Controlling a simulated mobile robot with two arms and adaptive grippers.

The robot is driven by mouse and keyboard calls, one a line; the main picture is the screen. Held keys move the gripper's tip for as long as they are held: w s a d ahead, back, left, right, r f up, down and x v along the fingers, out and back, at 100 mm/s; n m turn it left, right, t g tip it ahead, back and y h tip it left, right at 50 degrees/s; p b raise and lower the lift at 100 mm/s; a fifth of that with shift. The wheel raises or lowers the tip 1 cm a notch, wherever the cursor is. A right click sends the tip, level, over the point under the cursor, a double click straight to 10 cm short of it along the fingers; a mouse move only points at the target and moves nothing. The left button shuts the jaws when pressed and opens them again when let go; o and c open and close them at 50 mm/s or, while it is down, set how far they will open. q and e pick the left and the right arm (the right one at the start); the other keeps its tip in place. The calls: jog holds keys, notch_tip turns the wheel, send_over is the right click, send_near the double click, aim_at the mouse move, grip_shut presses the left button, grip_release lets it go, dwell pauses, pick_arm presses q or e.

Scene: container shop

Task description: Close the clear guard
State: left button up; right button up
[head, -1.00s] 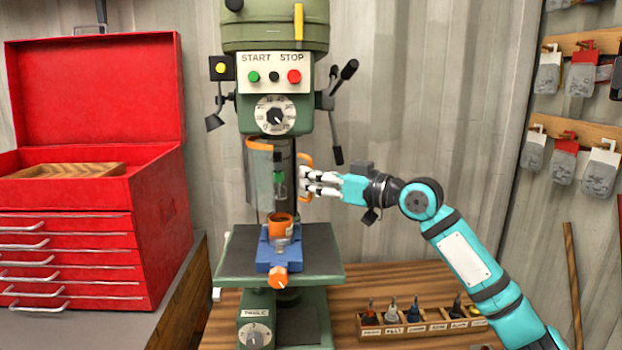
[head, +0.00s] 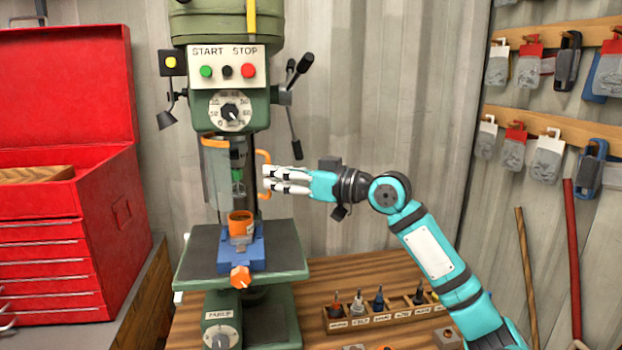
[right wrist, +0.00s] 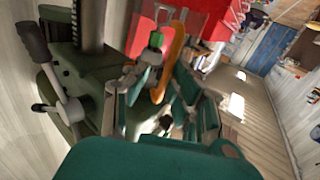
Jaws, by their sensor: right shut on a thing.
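The clear guard (head: 217,180) is a curved see-through shield with an orange top edge, hanging in front of the drill press spindle. Its orange handle (head: 264,158) stands out on the right side. My right gripper (head: 266,180) is at this handle, shut on it from the right. My left gripper is not in view.
The green drill press (head: 226,85) has a lever at its right. A blue vise (head: 240,250) with an orange part sits on its table. A red toolbox (head: 60,200) stands left. A wooden bit holder (head: 385,312) lies right on the bench.

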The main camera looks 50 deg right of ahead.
jog(key=v, duration=1)
jog(key=shift+s, duration=0.2)
jog(key=shift+d+r, duration=0.1)
jog(key=shift+r, duration=0.05)
